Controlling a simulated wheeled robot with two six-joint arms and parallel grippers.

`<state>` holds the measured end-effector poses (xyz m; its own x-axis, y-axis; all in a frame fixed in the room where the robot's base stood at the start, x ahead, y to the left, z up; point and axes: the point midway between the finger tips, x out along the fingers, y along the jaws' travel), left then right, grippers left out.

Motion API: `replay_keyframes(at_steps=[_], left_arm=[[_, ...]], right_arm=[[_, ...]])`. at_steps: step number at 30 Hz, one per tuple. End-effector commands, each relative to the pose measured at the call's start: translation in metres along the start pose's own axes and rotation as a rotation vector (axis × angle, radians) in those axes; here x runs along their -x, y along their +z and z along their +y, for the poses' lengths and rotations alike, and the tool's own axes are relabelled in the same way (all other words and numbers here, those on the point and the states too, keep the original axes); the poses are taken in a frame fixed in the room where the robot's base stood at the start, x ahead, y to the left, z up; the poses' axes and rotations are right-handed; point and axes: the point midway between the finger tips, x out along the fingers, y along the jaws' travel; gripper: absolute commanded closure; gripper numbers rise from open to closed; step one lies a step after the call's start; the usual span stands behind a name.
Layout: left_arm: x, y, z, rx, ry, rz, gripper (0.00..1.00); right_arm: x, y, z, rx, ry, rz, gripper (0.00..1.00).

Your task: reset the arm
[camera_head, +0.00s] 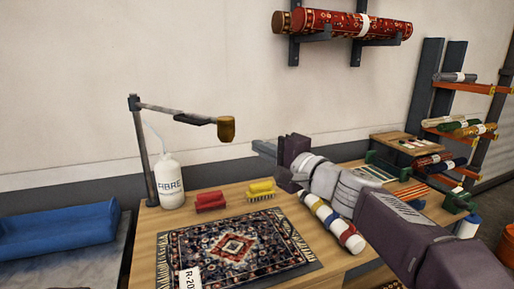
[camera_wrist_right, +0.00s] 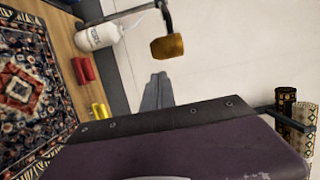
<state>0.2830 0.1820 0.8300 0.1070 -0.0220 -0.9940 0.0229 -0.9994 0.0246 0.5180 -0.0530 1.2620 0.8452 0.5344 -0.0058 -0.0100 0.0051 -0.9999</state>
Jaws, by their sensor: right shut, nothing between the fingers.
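My right arm comes in from the lower right in the head view and reaches over the wooden table. My right gripper (camera_head: 265,148) is shut and empty, held in the air above the table's back edge, to the right of the hanging brass-coloured head (camera_head: 226,129). In the right wrist view its fingers (camera_wrist_right: 157,92) lie together against the pale wall, with the brass-coloured head (camera_wrist_right: 167,47) just beyond them. It touches nothing that I can see. My left gripper is not in view.
A patterned rug (camera_head: 236,250) lies on the table (camera_head: 150,231). A white bottle (camera_head: 170,185), a red brush (camera_head: 210,202) and a yellow brush (camera_head: 260,190) stand behind it. A striped roll (camera_head: 335,223) lies beneath my arm. Rolled rugs (camera_head: 350,25) hang on the wall.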

Motion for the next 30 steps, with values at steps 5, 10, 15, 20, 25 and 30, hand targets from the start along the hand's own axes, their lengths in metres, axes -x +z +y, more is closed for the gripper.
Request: replay_keyframes(at_steps=[5,10,15,20,25,30], left_arm=[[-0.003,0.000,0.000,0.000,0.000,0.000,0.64],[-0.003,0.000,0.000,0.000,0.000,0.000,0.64],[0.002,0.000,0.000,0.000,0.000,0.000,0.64],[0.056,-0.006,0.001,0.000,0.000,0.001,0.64],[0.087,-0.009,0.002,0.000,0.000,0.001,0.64],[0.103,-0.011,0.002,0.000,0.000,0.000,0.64]], right_arm=[[0.012,0.005,0.001,0.000,0.001,0.001,1.00],[0.013,0.006,0.001,-0.001,0.001,0.001,1.00],[0.012,0.006,-0.004,-0.001,0.001,0.001,1.00],[0.005,0.011,0.026,0.013,0.193,-0.034,1.00],[0.063,0.031,0.178,0.245,0.693,-0.195,1.00],[0.176,0.041,0.285,0.523,1.120,-0.453,1.00]])
